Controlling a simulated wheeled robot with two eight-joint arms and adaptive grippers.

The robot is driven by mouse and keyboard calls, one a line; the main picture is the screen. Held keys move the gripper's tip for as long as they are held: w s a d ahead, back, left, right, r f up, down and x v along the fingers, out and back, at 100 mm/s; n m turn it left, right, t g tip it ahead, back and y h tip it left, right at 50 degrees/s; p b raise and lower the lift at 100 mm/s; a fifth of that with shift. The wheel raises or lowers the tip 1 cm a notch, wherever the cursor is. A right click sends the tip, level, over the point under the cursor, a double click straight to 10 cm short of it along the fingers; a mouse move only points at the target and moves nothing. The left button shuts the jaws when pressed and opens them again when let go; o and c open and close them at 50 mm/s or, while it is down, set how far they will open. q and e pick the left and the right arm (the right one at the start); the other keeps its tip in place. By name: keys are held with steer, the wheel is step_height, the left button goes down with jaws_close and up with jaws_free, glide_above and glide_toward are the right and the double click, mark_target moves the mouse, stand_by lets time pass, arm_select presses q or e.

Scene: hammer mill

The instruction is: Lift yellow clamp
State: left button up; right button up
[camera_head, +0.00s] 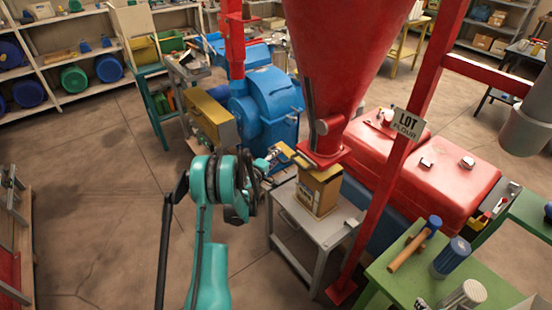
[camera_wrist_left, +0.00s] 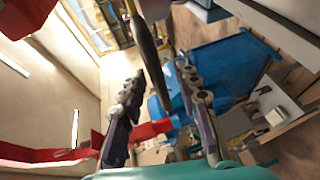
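A small yellow piece, which looks like the yellow clamp (camera_head: 286,148), shows at the left side of the red hopper's outlet (camera_head: 320,153). My left gripper (camera_head: 272,157) is just left of it, and I cannot tell whether they touch. In the left wrist view the two fingers of my left gripper (camera_wrist_left: 162,92) stand apart. A dark bar (camera_wrist_left: 148,45) shows ahead of and between them, and nothing is clearly held. I cannot make out the yellow clamp in the wrist view. My right gripper is not in view.
The blue mill (camera_head: 268,100) is behind my left arm. A red post (camera_head: 385,200) rises right of the stand.

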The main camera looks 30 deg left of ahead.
arm_select(q)
jaws_close()
step_height(320, 180, up, 5)
steer(key=shift+p, duration=1.2)
steer(key=shift+w+a+f, duration=0.1)
jaws_free()
